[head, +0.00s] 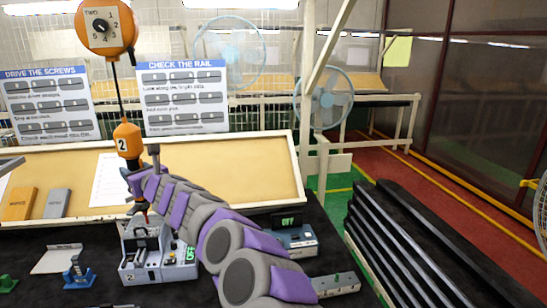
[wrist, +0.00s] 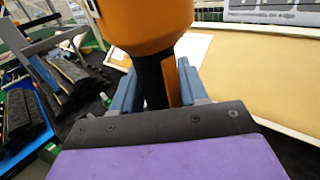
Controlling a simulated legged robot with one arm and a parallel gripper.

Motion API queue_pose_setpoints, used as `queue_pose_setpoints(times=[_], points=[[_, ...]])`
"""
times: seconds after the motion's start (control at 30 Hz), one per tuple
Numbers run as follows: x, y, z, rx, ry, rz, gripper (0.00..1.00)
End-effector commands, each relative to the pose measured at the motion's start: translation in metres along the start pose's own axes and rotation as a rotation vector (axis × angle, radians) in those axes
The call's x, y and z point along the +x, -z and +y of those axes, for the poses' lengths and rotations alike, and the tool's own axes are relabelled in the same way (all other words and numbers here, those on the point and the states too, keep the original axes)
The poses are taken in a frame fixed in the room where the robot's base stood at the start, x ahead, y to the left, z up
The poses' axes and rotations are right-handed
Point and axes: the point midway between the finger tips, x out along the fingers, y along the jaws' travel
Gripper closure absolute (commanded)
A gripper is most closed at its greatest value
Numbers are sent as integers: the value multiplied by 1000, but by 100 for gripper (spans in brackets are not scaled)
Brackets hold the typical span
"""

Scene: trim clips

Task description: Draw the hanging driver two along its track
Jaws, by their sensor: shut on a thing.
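The hanging driver two (head: 128,141) is orange with a "2" label and hangs on a dark cable below a round orange balancer (head: 105,27) marked "TWO". Its lower tip hangs over a grey station unit (head: 153,255) with a "2" label and a green "OFF" display. My gripper (head: 136,184) is at the driver's lower body, at the end of my purple and grey arm. In the wrist view the driver's orange body (wrist: 150,22) narrows to a black section between the two blue-grey fingers (wrist: 155,90), which are shut on it. The track above is not clearly visible.
A second unit (head: 297,238) with an "OFF" display stands right of my arm. A slanted tan board (head: 245,172) runs behind the bench. A blue fixture (head: 77,272) sits at left. Dark stacked rails (head: 410,245) lie at right, beside a red walkway (head: 450,185).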

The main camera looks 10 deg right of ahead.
Motion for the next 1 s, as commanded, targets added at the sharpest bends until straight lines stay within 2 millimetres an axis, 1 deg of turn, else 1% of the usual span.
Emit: queue_pose_setpoints(times=[0.03,0.07,0.4,1.0], points=[[7,-1,10,-3,-2,0,100],[11,-1,15,-4,-3,1,100],[47,-1,57,-5,-2,4,100],[97,-5,114,-6,1,2,100]])
